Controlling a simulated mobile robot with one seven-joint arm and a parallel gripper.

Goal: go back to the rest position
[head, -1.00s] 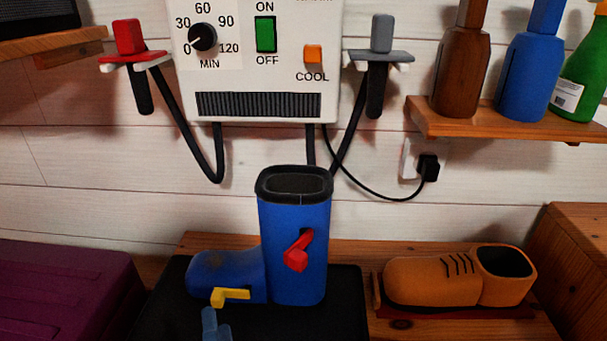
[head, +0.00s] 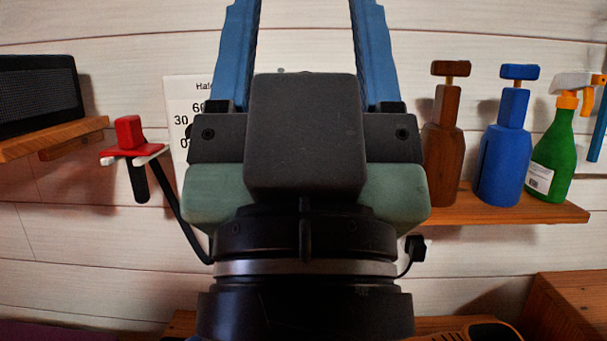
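My gripper (head: 306,20) fills the middle of the head view, raised and pointing up. Its two blue fingers stand wide apart, with nothing between them in the part that shows. The fingertips run out of the top of the picture. My gripper and wrist hide most of the white control panel (head: 180,95) on the wall behind; only its left edge with part of the dial scale shows.
Brown (head: 443,140), blue (head: 503,140) and green (head: 553,150) bottles stand on the right shelf (head: 480,207). An orange shoe (head: 485,332) barely shows at the bottom edge.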

